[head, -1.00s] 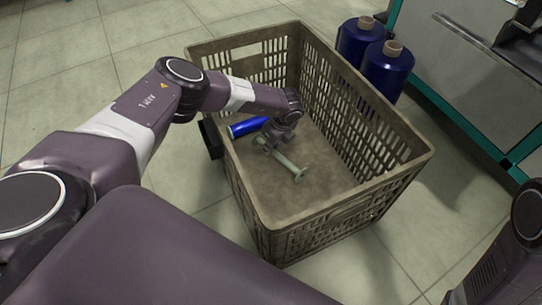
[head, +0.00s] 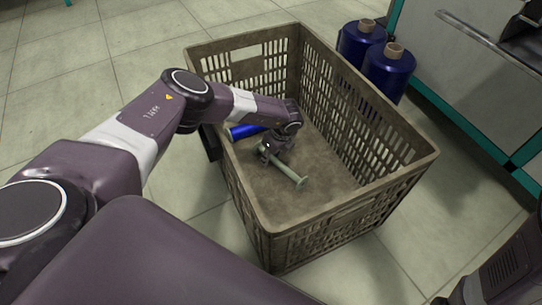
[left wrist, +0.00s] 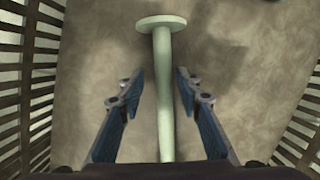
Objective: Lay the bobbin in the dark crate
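The pale green bobbin (head: 288,174), a thin rod with a round flange at its end, is inside the brown-grey crate (head: 345,222) and appears to lie on its floor. It also shows in the left wrist view (left wrist: 164,85), running lengthwise between the fingers. My left gripper (head: 268,154) is down inside the crate over the bobbin. In the left wrist view its fingers (left wrist: 160,88) stand open around the rod, with a gap on each side. The bobbin's near end is hidden there. My right gripper is not in view; only part of that arm shows at lower right.
A blue bobbin (head: 243,132) lies in the crate near its left wall, partly behind my left arm. Two dark blue spools (head: 388,72) stand beyond the crate. A grey machine with a teal base (head: 470,125) is at right. The crate's near floor is clear.

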